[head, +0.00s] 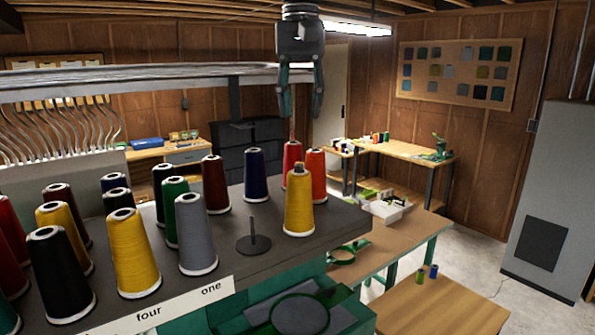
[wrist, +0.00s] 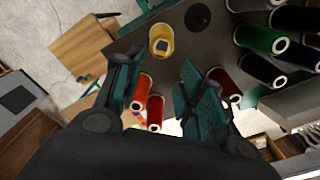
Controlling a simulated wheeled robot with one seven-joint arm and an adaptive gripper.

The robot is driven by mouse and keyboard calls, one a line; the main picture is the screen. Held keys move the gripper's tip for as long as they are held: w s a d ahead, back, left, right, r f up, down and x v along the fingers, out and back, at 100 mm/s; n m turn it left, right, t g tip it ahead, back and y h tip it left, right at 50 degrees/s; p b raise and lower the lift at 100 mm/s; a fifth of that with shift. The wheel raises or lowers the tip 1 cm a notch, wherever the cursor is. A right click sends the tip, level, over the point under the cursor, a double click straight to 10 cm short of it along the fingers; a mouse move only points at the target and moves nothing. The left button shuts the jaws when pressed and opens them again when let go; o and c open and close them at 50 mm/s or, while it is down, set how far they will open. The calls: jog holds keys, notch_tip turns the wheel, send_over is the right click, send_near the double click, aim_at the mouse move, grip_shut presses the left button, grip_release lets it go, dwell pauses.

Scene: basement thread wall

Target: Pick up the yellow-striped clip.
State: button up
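My gripper (head: 300,114) is open and empty, pointing down above the right part of the thread rack. Its fingers also show apart in the wrist view (wrist: 161,68). I cannot clearly make out a yellow-striped clip in either view. A yellow thread cone (head: 299,206) stands upright near the rack's right end, below my gripper, with a small dark and orange bit at its top that is too small to identify. The same cone shows beyond the fingertips in the wrist view (wrist: 157,33), with a greyish bit in its top.
Red cones (head: 316,178) and a dark blue cone (head: 256,178) stand close behind the yellow one. An empty spindle (head: 253,242) is to its left. More cones fill the rack's left side. A wooden table (head: 440,305) is lower right. The air around my gripper is free.

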jog(key=p, duration=0.2)
send_over(299, 164)
jog(key=f, duration=0.5)
jog(key=shift+s+d, duration=0.15)
jog(key=shift+s, duration=0.05)
jog(key=shift+s+f+p, duration=0.15)
jog(key=shift+f+p, duration=0.2)
jog(key=shift+f, duration=0.15)
jog(key=f+p, duration=0.2)
jog(key=f, duration=0.1)
jog(key=shift+w+f, duration=0.3)
jog(key=shift+w, duration=0.05)
jog(key=shift+a+f+p, duration=0.2)
jog(key=shift+f+p, duration=0.1)
jog(key=shift+f, duration=0.25)
jog(key=shift+c, duration=0.3)
jog(key=c, duration=0.7)
